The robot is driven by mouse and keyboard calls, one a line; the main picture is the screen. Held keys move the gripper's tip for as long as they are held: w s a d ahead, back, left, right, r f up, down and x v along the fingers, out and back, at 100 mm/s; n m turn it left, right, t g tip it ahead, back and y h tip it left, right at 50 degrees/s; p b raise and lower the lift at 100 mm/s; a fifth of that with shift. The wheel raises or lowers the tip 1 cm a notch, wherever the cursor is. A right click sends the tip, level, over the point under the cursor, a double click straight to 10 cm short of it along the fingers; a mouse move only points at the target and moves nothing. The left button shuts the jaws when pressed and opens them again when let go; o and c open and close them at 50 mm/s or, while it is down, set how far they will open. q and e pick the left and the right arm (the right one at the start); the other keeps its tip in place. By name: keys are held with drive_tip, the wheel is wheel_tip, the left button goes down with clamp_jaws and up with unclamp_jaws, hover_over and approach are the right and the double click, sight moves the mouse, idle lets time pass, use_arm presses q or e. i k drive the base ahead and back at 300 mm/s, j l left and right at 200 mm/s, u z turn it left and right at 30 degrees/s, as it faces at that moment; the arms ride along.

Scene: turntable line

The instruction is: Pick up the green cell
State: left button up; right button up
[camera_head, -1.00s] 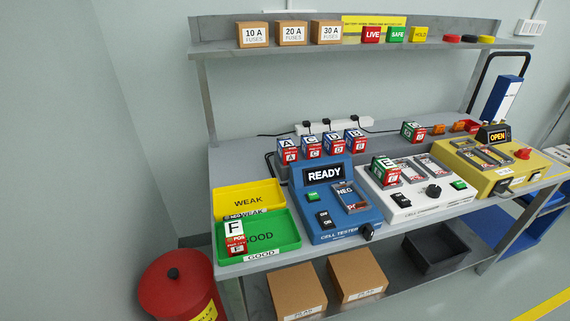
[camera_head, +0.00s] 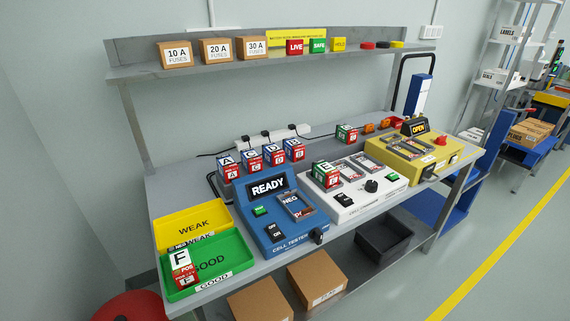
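A green-and-red cell marked E (camera_head: 326,175) stands upright at the left end of the white charger-like unit (camera_head: 372,200). Another green-and-red cell (camera_head: 346,135) stands farther back on the bench, behind the white unit; its letter is too small to read surely. A cell marked F (camera_head: 183,268), with a white label and red lower part, is in the green GOOD tray (camera_head: 235,255). Several blue-and-red cells (camera_head: 274,155) stand in a row at the back. Neither of my grippers is in view.
The blue cell tester (camera_head: 270,215) reads READY. A yellow WEAK tray (camera_head: 172,222) lies behind the GOOD tray. A yellow unit (camera_head: 440,155) with an OPEN sign is at the right. A shelf (camera_head: 280,60) with fuse boxes overhangs the bench. Clear floor lies to the right.

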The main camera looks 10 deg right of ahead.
sight(325, 173)
drive_tip(key=i+l+u, duration=0.1)
drive_tip(key=l, duration=0.5)
drive_tip(key=i+l+u, duration=0.15)
drive_tip(key=l, duration=0.4)
drive_tip(key=i+l+u, duration=0.1)
drive_tip(key=l, duration=0.55)
drive_tip(key=i+l+u, duration=0.1)
drive_tip(key=l, duration=0.5)
